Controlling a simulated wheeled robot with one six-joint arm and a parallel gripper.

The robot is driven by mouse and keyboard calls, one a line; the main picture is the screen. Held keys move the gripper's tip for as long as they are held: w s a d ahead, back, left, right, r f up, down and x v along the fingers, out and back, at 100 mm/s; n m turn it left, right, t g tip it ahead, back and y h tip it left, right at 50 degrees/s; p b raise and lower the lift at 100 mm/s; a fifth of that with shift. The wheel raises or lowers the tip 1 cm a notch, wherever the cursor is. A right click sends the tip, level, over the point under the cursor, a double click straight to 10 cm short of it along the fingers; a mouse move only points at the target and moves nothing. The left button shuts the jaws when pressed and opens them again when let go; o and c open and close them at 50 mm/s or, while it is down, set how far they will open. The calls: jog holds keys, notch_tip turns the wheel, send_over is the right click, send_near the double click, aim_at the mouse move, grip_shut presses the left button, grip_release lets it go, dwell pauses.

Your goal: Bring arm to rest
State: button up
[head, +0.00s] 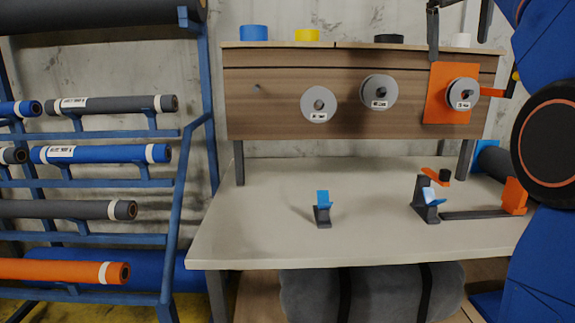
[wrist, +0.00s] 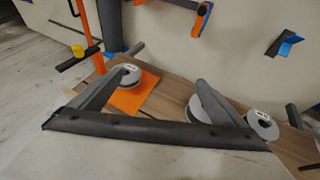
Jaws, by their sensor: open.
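My gripper (head: 459,48) shows at the top right of the head view, in front of the upper part of the wooden board. Its two dark fingers are spread and point down. In the wrist view my gripper (wrist: 164,80) also shows, with the fingers wide apart and nothing between them. The blue links of my arm fill the right edge of the head view. The wooden board (head: 265,103) stands above a pale workbench (head: 262,222). Grey discs hang on it, one (head: 462,94) in front of an orange plate (head: 433,108).
A small dark stand with a blue top (head: 323,208) and a larger dark holder (head: 425,203) are on the bench. Tape rolls (head: 253,32) line the board's top. A blue rack (head: 170,235) with several fabric rolls is at left. The bench's front left is clear.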

jog(key=s+a+f+y, duration=0.1)
jog(key=s+a+f, duration=0.3)
jog(key=s+f, duration=0.7)
jog(key=s+a+f+m+y, duration=0.1)
jog(key=s+a+f, duration=0.3)
jog(key=s+f, duration=0.7)
jog(key=s+a+f+y, duration=0.2)
jog(key=s+f, duration=0.9)
jog(key=f, duration=2)
jog(key=shift+a+f, duration=0.25)
jog(key=shift+a, duration=0.65)
jog(key=shift+s, duration=0.1)
